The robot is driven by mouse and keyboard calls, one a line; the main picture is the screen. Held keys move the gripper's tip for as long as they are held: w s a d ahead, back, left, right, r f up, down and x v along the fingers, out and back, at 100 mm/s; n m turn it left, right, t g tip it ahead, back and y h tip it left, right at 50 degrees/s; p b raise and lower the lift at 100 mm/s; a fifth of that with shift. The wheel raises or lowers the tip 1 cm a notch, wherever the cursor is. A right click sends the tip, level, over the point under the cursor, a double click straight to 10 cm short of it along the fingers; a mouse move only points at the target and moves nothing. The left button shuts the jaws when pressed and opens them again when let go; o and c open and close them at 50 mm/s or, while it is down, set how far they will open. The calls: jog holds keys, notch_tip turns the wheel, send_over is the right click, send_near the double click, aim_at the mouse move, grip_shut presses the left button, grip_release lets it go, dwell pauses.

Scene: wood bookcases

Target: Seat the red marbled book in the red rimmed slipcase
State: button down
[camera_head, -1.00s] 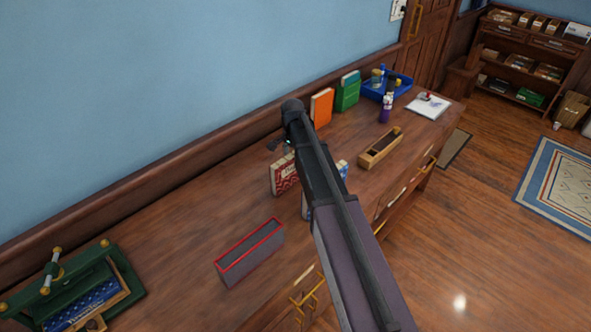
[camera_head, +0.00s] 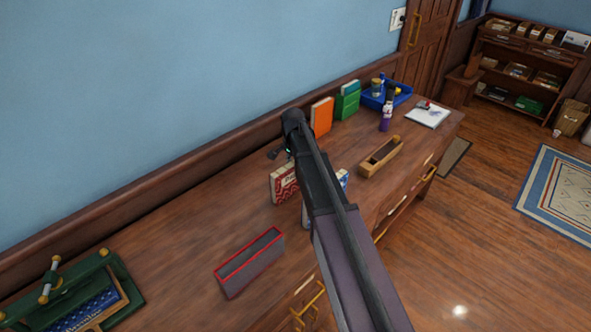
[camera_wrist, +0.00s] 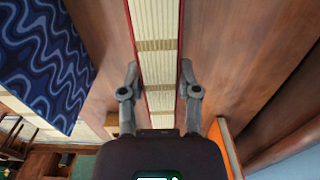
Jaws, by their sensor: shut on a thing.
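The red marbled book (camera_head: 283,184) stands upright on the desk, partly hidden by my arm in the head view. In the wrist view its cream page edge (camera_wrist: 158,60) with thin red covers runs between the two fingers of my gripper (camera_wrist: 158,85). My gripper is shut on the book, with a finger against each cover. In the head view my arm hides most of the gripper. The red rimmed slipcase (camera_head: 232,285) lies on the desk nearer the camera, its grey opening facing up and empty. It is apart from the book.
A blue wave-patterned book (camera_wrist: 45,60) stands close beside the held book. An orange book (camera_head: 321,116) and a green book (camera_head: 347,105) stand by the wall. A wooden box (camera_head: 381,158) lies to the right; a green press (camera_head: 110,275) is front left.

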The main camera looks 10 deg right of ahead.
jog(key=shift+r, duration=0.2)
notch_tip(320, 180, up, 10)
jog(key=p, duration=1)
jog(key=shift+f, duration=0.25)
dwell(0.4)
jog(key=shift+r, duration=0.15)
jog(key=shift+r+p, duration=2.45)
jog(key=shift+p, duration=0.1)
jog(key=shift+d, duration=0.15)
